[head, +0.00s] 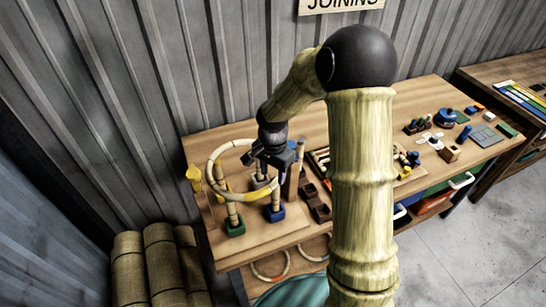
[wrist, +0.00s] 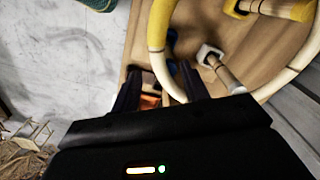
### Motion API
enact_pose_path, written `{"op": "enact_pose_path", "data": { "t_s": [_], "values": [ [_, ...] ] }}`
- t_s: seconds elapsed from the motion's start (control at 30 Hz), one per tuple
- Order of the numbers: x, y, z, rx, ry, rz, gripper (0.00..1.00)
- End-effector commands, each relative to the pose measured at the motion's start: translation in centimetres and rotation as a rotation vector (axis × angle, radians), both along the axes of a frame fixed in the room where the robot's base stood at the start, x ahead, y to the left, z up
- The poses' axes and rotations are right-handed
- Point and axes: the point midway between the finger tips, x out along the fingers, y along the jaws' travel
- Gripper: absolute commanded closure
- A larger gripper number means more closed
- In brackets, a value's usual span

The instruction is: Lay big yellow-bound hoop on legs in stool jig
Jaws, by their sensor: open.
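The big pale hoop (head: 211,164) with yellow bindings is over the stool jig (head: 262,237) at the table's left end. Legs stand in the jig in coloured sockets: green (head: 235,228), blue (head: 275,213) and pale (head: 259,183). The hoop is at about the leg tops; I cannot tell whether it touches every one. My gripper (head: 274,157) is at the hoop's right side, jaws open. In the wrist view the hoop (wrist: 158,50) runs down between the parted fingers (wrist: 163,92). A leg in the pale socket (wrist: 209,55) shows inside the hoop.
A tall wooden post (head: 293,182) and dark blocks (head: 315,200) stand right of the jig. Trays and small parts cover the table's right half. A corrugated wall (head: 240,70) is close behind. Rolled mats (head: 163,265) stand at the left on the floor.

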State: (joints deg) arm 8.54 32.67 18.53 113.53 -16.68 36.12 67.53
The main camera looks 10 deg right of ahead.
Motion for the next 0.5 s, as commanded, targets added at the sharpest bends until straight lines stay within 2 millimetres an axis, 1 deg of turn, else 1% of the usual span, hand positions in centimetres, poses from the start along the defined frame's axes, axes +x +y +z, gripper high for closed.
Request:
{"op": "enact_pose_path", "data": {
  "t_s": [0.1,0.3,0.4,0.5],
  "values": [
    [0.1,0.0,2.3,0.000,-0.007,-0.001,0.55],
    [0.1,0.0,6.1,0.000,-0.006,0.000,0.55],
    [0.1,0.0,7.4,0.000,-0.003,-0.002,0.55],
    [0.0,0.0,8.1,0.001,-0.001,0.000,0.55]
  ]
}}
